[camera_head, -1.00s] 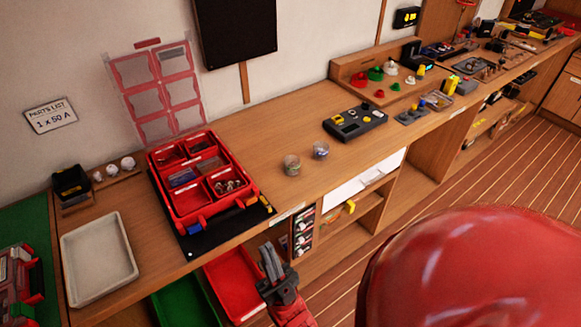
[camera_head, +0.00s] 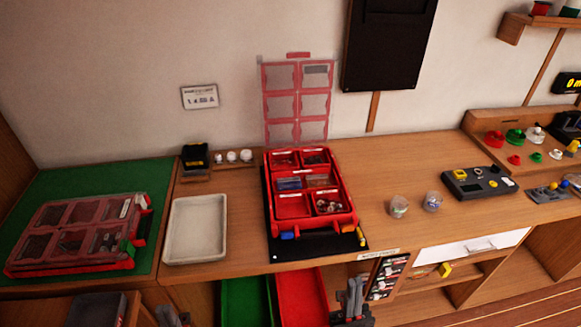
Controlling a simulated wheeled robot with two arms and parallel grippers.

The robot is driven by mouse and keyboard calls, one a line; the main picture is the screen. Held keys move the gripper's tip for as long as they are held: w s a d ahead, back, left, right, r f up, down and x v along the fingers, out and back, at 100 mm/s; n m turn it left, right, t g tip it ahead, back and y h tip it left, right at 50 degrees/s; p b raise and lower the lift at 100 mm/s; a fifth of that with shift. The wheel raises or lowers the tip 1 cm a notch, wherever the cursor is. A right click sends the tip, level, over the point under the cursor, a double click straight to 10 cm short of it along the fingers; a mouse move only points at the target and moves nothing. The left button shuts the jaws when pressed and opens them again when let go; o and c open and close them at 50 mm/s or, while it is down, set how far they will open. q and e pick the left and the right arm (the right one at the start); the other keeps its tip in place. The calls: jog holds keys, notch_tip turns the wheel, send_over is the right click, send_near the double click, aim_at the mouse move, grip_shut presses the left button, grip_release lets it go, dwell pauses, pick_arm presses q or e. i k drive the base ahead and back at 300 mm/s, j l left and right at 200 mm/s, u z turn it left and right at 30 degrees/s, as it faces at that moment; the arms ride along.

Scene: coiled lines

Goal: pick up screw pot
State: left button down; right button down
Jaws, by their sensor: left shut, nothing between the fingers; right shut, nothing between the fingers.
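Two small clear pots stand side by side on the wooden bench, right of the red case. The left pot (camera_head: 399,207) has dull, greenish-grey contents. The right pot (camera_head: 433,202) looks bluish. I cannot tell which one holds screws. My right gripper (camera_head: 353,297) is shut and empty, low in front of the bench edge, below and left of the pots. My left gripper (camera_head: 169,315) is shut at the bottom edge, partly cut off, far left of the pots. Neither gripper touches a pot.
An open red case (camera_head: 346,216) with compartments lies on a black mat. A pale tray (camera_head: 223,229) and a closed red case (camera_head: 75,235) are further left. A black-yellow device (camera_head: 478,182) is right of the pots. Bare bench surrounds the pots.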

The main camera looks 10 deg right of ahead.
aim_at(398, 206)
jog(key=i+z, duration=0.2)
jog(key=z, duration=0.15)
jog(key=i+z, duration=0.3)
jog(key=k+l, duration=0.05)
jog(key=k, duration=0.05)
